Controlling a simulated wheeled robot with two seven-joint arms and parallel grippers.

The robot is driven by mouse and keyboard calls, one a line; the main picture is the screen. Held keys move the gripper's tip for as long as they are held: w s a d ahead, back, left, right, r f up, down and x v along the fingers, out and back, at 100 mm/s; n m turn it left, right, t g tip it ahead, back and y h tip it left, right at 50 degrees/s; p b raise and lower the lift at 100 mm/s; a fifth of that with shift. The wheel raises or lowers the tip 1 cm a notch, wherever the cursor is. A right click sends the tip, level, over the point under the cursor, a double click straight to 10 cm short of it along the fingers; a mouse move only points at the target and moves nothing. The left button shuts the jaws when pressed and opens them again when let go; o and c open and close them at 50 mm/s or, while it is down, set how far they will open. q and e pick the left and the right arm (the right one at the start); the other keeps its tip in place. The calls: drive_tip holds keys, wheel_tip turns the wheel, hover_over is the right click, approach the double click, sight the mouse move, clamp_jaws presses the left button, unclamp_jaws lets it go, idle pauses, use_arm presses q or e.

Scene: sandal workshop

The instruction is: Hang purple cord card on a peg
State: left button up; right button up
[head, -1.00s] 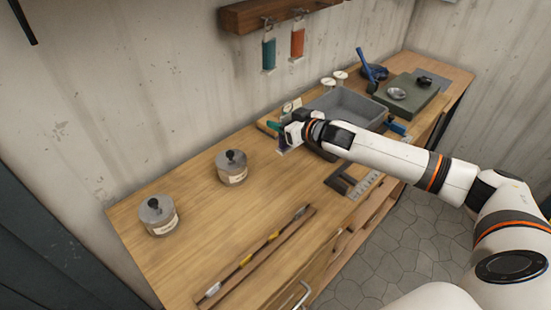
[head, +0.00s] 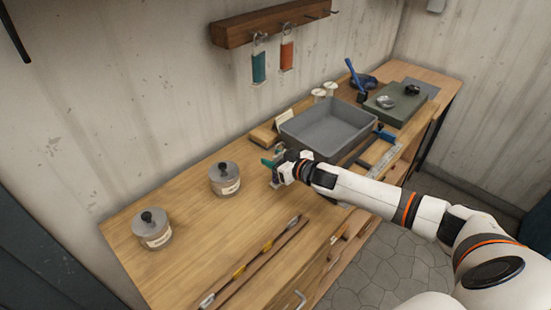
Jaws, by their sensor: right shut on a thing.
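My right gripper (head: 275,172) is low over the middle of the bench, left of the grey tray. It is shut on what looks like the purple cord card, which the gripper almost wholly hides. A small green piece (head: 267,162) shows at the gripper's tip; I cannot tell what it belongs to. The wooden peg rail (head: 232,33) is on the back wall. A teal cord card (head: 259,68) and an orange cord card (head: 287,56) hang from its pegs. Bare pegs (head: 330,11) show at its right end. My left gripper is not in view.
Two lidded jars (head: 224,180) (head: 153,232) stand on the left of the bench (head: 195,205). The grey tray (head: 340,142) stands right of my gripper, with white spools (head: 319,95) behind it. A long wooden strip (head: 255,262) lies along the front. The wall below the rail is clear.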

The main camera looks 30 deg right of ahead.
drive_tip(key=o, duration=1)
drive_tip(key=shift+f, duration=0.1)
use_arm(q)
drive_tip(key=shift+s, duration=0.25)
use_arm(e)
drive_tip(key=shift+r, duration=0.25)
drive_tip(key=shift+s+d+f, duration=0.1)
drive_tip(key=shift+s, duration=0.25)
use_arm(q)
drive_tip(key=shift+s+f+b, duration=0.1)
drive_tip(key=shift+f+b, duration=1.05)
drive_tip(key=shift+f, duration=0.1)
use_arm(e)
drive_tip(key=shift+v, duration=5.65)
drive_tip(key=shift+w, duration=0.1)
